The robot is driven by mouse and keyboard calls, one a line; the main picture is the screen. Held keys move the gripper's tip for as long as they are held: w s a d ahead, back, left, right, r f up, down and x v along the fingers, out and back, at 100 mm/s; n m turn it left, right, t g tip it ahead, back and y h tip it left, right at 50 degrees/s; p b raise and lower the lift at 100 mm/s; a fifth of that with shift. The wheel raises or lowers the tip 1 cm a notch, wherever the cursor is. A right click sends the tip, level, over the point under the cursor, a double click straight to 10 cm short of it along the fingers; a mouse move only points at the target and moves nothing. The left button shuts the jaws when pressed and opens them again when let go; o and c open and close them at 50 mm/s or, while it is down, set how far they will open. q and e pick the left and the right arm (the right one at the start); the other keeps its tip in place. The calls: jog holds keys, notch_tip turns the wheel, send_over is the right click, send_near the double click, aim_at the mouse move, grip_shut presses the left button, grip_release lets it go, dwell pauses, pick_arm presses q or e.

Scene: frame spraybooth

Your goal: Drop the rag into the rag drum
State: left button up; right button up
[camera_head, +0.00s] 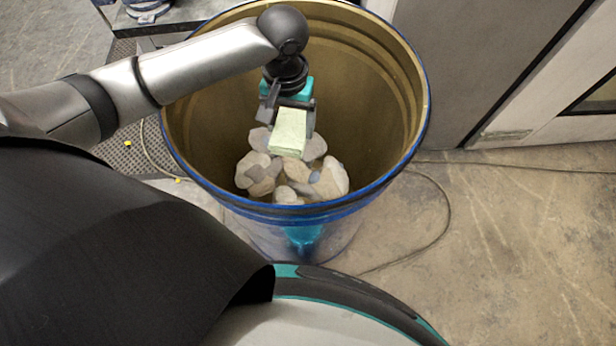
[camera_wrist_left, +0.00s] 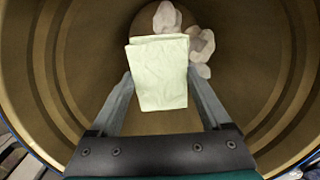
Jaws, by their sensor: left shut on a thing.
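The rag (camera_head: 289,129) is a pale green folded cloth. My left gripper (camera_head: 291,112) is shut on it and holds it inside the mouth of the rag drum (camera_head: 203,112), above the rags at the bottom. The drum is a large open barrel with a blue rim and a tan inside. In the left wrist view the rag (camera_wrist_left: 160,75) sits between the two fingers of my left gripper (camera_wrist_left: 160,88), with the drum's inner wall (camera_wrist_left: 85,60) around it. My right gripper is not in view.
Several crumpled grey and beige rags (camera_head: 296,180) lie in the drum's bottom. A cable (camera_head: 447,215) runs over the concrete floor at the right. A grey cabinet (camera_head: 450,60) stands behind the drum. A metal stand (camera_head: 150,22) is at the top left.

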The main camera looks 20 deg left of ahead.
pick_arm(q)
jog(key=w+a+r+n+p, duration=0.3)
jog(key=w+a+r+p, duration=0.2)
jog(key=w+r+p, duration=0.55)
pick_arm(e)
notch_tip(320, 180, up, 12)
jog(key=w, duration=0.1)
pick_arm(q)
notch_tip(320, 180, down, 7)
jog(key=b, duration=0.8)
jog(key=shift+r+n, duration=0.2)
jog(key=shift+n, duration=0.2)
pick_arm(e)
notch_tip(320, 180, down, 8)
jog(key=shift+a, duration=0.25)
pick_arm(q)
jog(key=shift+s+a, duration=0.1)
jog(key=o, duration=1.2)
jog(key=shift+c, duration=0.2)
notch_tip(320, 180, up, 15)
jog(key=p, duration=0.1)
jog(key=shift+r+p, duration=0.15)
jog(key=shift+p, duration=0.2)
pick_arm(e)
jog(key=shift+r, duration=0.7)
pick_arm(q)
jog(key=shift+s, duration=0.1)
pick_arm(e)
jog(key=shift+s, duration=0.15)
